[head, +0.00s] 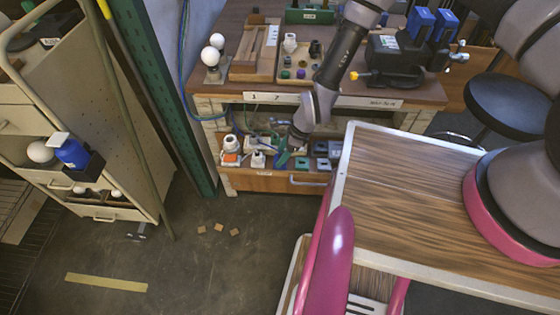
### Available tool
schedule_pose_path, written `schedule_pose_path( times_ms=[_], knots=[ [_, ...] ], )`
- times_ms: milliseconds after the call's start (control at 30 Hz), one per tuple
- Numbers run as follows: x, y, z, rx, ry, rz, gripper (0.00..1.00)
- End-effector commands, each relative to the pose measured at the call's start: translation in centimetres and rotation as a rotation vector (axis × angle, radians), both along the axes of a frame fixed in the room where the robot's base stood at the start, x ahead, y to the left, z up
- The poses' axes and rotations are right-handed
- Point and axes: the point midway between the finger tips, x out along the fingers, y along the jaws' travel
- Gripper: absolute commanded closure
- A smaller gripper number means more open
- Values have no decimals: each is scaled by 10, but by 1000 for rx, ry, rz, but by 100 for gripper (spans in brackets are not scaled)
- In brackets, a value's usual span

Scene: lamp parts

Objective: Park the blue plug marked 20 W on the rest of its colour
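My gripper (292,143) points down into the open drawer (262,182) under the workbench. A teal-green piece (282,159) shows right at its fingertips. I cannot tell whether it is held or lies behind them, nor whether the fingers are open or shut. Several small grey-blue and teal blocks, one of them here (302,163), sit in the drawer to the right of the gripper; they may be the rests. I cannot make out a blue plug or any 20 W marking at this size.
Left in the drawer are a white socket (231,143), an orange piece (230,157) and a white piece (258,160). The workbench top (225,85) is above the drawer. A wood-topped cart (430,215) stands close on the right. Floor (190,260) at front left is mostly clear.

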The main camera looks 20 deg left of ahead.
Motion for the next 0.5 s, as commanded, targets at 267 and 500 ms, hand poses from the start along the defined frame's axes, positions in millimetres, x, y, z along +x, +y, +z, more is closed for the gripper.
schedule_pose_path(
  times_ms=[267, 500],
  knots=[
    [1, -2, 6, 0, -1, 0, 36],
    [6, -18, 46, 1, -1, -2, 36]
  ],
)
